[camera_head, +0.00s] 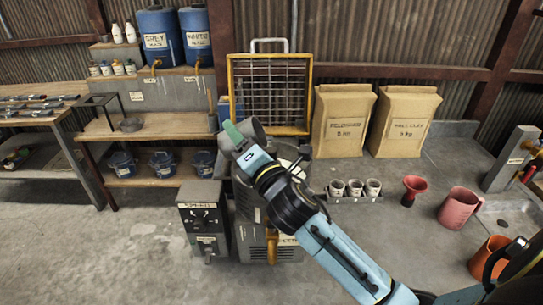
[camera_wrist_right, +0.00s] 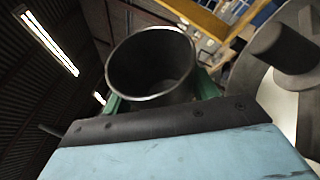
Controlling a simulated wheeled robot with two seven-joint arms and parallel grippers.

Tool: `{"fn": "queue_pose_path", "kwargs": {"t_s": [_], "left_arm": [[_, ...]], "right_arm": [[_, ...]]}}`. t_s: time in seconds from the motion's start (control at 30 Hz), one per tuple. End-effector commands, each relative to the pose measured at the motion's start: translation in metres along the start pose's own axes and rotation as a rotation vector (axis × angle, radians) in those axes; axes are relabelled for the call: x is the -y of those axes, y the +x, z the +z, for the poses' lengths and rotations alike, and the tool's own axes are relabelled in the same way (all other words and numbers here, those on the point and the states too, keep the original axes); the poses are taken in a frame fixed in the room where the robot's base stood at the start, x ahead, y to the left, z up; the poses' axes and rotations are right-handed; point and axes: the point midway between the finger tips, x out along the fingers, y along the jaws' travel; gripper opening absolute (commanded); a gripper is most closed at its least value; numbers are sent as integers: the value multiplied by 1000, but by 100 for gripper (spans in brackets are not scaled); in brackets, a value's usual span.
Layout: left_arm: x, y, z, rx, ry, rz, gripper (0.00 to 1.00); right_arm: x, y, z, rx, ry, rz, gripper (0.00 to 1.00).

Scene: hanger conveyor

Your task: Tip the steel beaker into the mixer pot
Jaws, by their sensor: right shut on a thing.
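My right gripper (camera_head: 240,134) is shut on the steel beaker (camera_head: 257,130), with a green finger showing beside it. The beaker is a grey metal cylinder, held tilted at the upper left edge of the mixer pot (camera_head: 288,152). In the right wrist view, the beaker (camera_wrist_right: 150,92) sits between the green fingers (camera_wrist_right: 158,94), its open mouth showing and its inside dark; I cannot tell what is in it. My arm hides much of the pot in the head view. A pale round surface, probably the pot, shows at the right of the wrist view. My left gripper is not in view.
A control box (camera_head: 203,222) stands left of the mixer. A yellow-framed grille (camera_head: 270,92) rises behind it. Two paper sacks (camera_head: 342,122), small cups (camera_head: 354,188), a red funnel (camera_head: 413,188) and a pink jug (camera_head: 458,208) are on the right counter. Blue drums (camera_head: 160,38) stand back left.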

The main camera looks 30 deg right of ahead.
Motion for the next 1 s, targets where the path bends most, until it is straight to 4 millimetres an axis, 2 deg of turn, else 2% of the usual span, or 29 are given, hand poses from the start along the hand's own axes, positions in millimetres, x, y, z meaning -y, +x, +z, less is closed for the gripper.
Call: {"fn": "queue_pose_path", "kwargs": {"t_s": [0.27,0.8,0.9,1.0], "left_arm": [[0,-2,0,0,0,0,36],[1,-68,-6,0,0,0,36],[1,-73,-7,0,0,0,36],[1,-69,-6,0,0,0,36]], "right_arm": [[0,0,0,-3,-5,-2,28],[-3,0,3,-101,-182,-80,28],[-3,1,3,-147,-272,-112,28],[-1,0,1,-178,-329,-138,28]]}}
